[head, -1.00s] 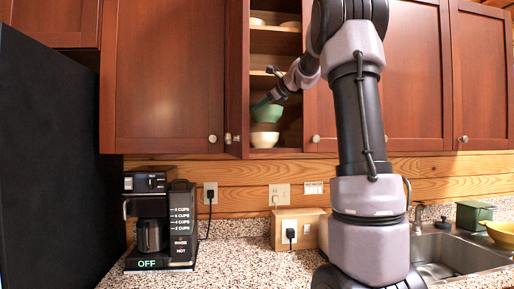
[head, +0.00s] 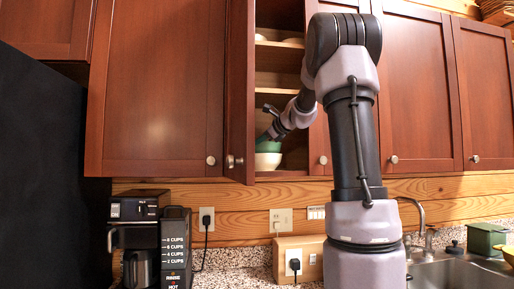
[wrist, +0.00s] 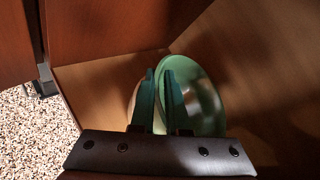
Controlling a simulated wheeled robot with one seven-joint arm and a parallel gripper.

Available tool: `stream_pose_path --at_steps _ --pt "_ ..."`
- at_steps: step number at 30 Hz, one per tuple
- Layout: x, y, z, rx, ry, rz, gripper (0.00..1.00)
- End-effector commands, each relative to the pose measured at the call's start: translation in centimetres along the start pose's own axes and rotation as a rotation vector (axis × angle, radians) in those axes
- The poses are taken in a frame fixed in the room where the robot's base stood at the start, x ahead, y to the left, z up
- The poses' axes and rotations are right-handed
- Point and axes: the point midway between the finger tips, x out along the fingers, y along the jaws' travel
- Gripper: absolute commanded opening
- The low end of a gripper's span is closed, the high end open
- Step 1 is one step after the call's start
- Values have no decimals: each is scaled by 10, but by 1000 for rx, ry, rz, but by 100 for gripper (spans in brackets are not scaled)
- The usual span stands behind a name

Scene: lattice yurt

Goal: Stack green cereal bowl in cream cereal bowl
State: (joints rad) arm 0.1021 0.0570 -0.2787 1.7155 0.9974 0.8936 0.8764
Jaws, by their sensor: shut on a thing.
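The green cereal bowl (head: 268,147) is in the open cupboard, directly above the cream cereal bowl (head: 267,162), with no clear gap between them. I cannot tell how far it sits inside the cream bowl. The cream bowl stands on the lowest cupboard shelf. My gripper (head: 268,136) is shut on the green bowl's rim. In the wrist view the fingers (wrist: 162,90) pinch the left wall of the green bowl (wrist: 207,105). Only a pale sliver of the cream bowl (wrist: 131,104) shows left of the fingers there; the rest is hidden.
The open cupboard door (head: 240,95) stands close left of my forearm. Higher shelves (head: 280,43) hold pale dishes. A coffee maker (head: 145,240) stands on the counter below, and a sink (head: 455,270) is at the right.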

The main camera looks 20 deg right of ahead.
Motion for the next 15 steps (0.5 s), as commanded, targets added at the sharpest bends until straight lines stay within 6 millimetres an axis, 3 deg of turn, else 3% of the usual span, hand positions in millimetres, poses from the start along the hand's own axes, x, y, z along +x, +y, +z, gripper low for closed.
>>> stream_pose_path --at_steps 4,15 --pt "5 6 -10 -1 1 -1 0" --pt "6 8 -13 0 0 -1 0"
